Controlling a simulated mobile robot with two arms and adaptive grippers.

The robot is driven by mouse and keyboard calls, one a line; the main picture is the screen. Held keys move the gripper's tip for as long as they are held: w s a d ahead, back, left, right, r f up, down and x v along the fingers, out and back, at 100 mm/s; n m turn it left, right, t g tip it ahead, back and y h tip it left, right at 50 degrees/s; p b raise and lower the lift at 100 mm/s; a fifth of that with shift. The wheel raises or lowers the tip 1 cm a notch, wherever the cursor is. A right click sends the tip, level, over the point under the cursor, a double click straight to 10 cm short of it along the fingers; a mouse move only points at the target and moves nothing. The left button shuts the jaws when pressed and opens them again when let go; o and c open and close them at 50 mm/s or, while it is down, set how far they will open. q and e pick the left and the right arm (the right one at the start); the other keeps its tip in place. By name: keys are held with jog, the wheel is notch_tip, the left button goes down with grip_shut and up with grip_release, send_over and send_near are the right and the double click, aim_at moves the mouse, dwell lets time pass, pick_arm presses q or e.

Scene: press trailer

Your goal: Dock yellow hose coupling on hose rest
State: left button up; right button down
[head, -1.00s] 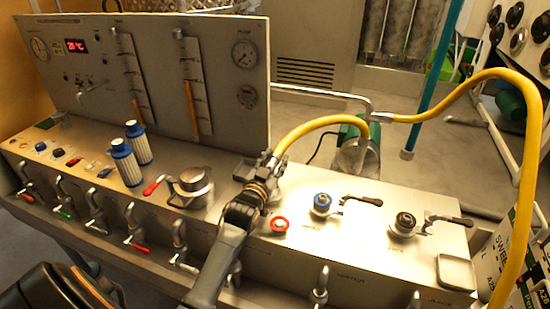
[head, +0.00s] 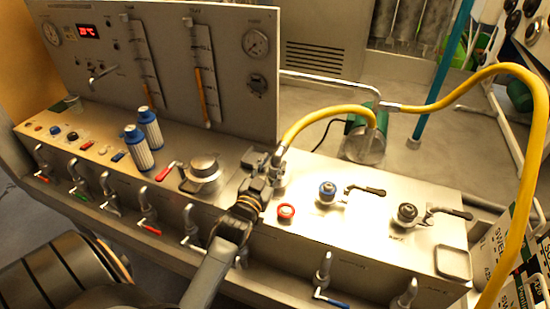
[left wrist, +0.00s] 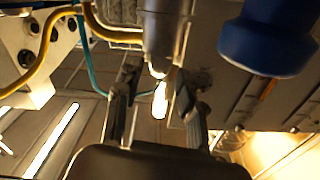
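The yellow hose (head: 328,111) arches down to a metal coupling (head: 280,160) at its end. The coupling stands roughly upright over the panel top, left of the red knob. Its lower end is partly hidden by my gripper, so I cannot tell how it sits on the hose rest. My left gripper (head: 262,172) is just left of the coupling. In the left wrist view the gripper's fingers (left wrist: 158,88) are spread, with a grey metal cylinder (left wrist: 165,35), apparently the coupling, beyond their tips. My right gripper is not in view.
A red knob (head: 286,212), a blue valve (head: 327,191) and a black valve (head: 407,213) stand to the right on the panel. A round metal lid (head: 203,168) and two blue-white cylinders stand left. The upright gauge panel (head: 230,70) is behind.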

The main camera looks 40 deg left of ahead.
pick_arm(q)
jog(key=shift+p+v, duration=0.35)
jog(key=shift+v, duration=0.95)
jog(key=shift+f, duration=0.1)
